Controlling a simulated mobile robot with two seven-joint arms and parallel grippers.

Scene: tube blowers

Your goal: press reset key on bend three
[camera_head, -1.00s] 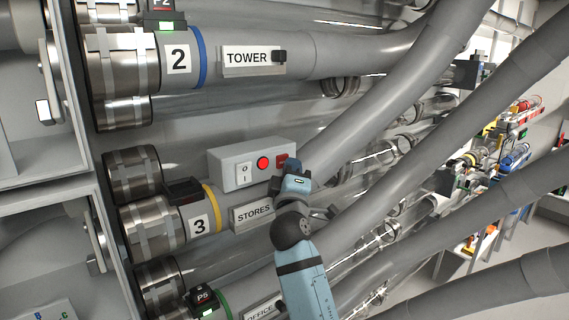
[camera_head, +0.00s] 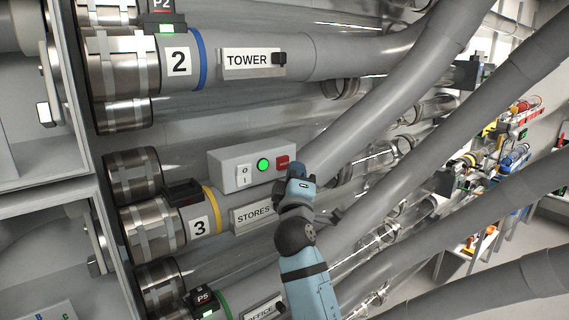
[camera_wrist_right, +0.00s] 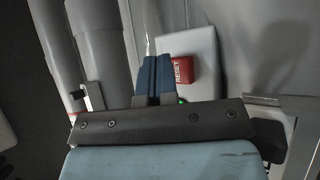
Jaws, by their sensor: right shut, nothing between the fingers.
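A grey control box (camera_head: 226,158) sits above the STORES label (camera_head: 251,214) on the pipe marked 3 (camera_head: 199,225). It bears a white rocker switch (camera_head: 243,175), a lit green lamp (camera_head: 263,165) and a red key (camera_head: 283,162). In the right wrist view, the red key (camera_wrist_right: 183,71) reads RESET. My right gripper (camera_head: 297,178) is just right of and below the key in the head view. In the wrist view, its blue fingers (camera_wrist_right: 155,60) are shut together, empty, beside the key. I cannot tell the depth gap. My left gripper is not in view.
Thick grey pipes (camera_head: 365,112) cross close to the right of the box and my right arm. The TOWER pipe with its label (camera_head: 247,59) runs above. A black P5 unit (camera_head: 203,298) is below. Shelves with colourful parts (camera_head: 510,155) stand far right.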

